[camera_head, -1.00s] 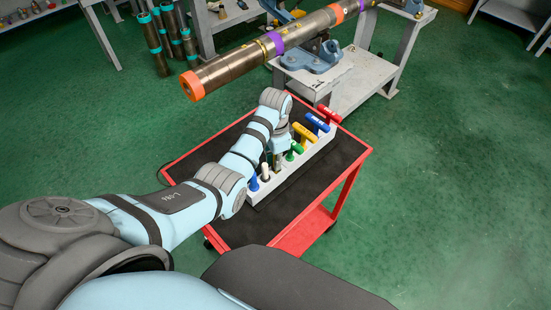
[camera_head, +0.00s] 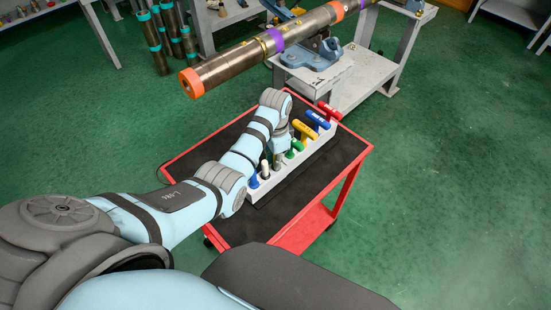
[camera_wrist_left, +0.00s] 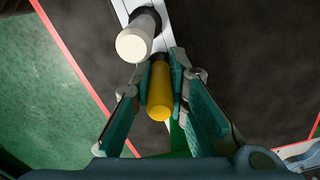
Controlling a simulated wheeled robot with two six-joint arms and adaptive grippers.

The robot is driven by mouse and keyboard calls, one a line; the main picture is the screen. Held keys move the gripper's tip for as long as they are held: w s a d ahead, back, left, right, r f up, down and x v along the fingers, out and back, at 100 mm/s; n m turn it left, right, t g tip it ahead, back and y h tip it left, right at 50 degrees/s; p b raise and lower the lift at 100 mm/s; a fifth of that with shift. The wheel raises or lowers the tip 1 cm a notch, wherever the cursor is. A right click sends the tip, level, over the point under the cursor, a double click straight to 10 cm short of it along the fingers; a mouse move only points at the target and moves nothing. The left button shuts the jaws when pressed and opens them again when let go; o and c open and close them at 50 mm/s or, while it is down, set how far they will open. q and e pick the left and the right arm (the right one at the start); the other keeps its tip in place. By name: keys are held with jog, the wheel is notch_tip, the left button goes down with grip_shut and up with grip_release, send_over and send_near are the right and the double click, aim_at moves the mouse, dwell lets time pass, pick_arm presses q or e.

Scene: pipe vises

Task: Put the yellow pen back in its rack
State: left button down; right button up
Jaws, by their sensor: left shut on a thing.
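The yellow pen (camera_wrist_left: 160,90) shows in the left wrist view, its yellow end toward the camera. My left gripper (camera_wrist_left: 165,75) is shut on it, one finger on each side. The white rack (camera_wrist_left: 167,30) lies beneath, and the pen's far end points down at it. I cannot tell how deep the pen sits in the rack. In the head view my left gripper (camera_head: 277,160) is low over the rack (camera_head: 292,168), between a white pen and a green-handled tool, and the yellow pen cannot be made out. My right gripper is not in view.
The white pen (camera_wrist_left: 136,43) stands close beside the yellow one. A blue pen (camera_head: 254,181), the green handle (camera_head: 294,148), a yellow handle (camera_head: 303,128), a blue handle (camera_head: 318,120) and a red handle (camera_head: 330,111) line the rack. The red cart's black top (camera_head: 235,228) is otherwise clear.

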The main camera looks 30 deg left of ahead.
pick_arm(q)
jog(key=shift+p, duration=0.35)
dwell(0.5)
jog(key=shift+s+f, duration=0.1)
jog(key=c, duration=1.5)
grip_release()
notch_tip(320, 180, up, 8)
jog(key=shift+f, duration=0.25)
